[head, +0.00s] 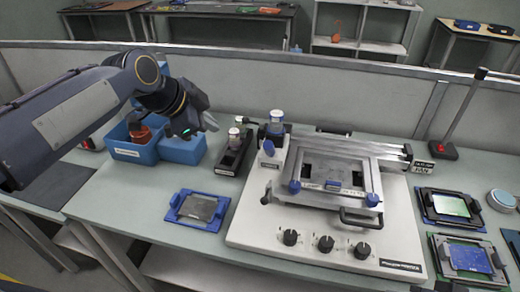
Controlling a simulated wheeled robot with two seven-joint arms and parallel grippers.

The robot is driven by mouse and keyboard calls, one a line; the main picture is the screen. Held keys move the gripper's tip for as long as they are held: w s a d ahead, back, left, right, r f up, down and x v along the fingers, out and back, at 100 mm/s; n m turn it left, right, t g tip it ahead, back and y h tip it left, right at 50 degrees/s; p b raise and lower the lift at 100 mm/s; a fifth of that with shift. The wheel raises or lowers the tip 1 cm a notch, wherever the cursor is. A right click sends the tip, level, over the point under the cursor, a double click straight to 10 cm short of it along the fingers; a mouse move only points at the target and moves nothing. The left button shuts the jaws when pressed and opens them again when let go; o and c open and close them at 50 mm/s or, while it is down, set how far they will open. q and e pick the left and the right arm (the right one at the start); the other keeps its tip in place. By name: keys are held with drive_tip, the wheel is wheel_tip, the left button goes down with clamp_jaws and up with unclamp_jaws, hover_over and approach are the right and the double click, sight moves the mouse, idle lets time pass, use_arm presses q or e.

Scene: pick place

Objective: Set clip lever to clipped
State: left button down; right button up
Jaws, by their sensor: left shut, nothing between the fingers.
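The white machine (245,225) on the bench carries a grey metal frame (330,165) with a black handle (360,218) at its front. Small blue clip parts sit on the frame's front edge, one at the left (295,187) and one at the right (372,200). My right gripper is out of view.
Blue bins (135,152) stand under my left arm. A black holder (233,155) with a small bottle stands between bins and machine. A blue-framed board (197,209) lies in front. More boards (447,205) and a round tin (501,199) lie at right.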

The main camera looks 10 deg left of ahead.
use_arm(q)
drive_tip(key=shift+w+d+f+m, duration=0.1)
drive_tip(key=shift+w+d+m, duration=0.5)
drive_tip(key=shift+w, duration=0.1)
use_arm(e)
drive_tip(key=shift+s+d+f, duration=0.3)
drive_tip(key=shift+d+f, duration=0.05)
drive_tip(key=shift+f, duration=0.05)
use_arm(q)
drive_tip(key=shift+f, duration=0.1)
drive_tip(key=w+d+f+p, duration=0.1)
drive_tip(key=w+d+f, duration=0.1)
drive_tip(key=w+f, duration=0.4)
drive_tip(key=shift+w+d+f, duration=0.25)
drive_tip(key=shift+w+f, duration=0.15)
drive_tip(key=shift+w, duration=1.3)
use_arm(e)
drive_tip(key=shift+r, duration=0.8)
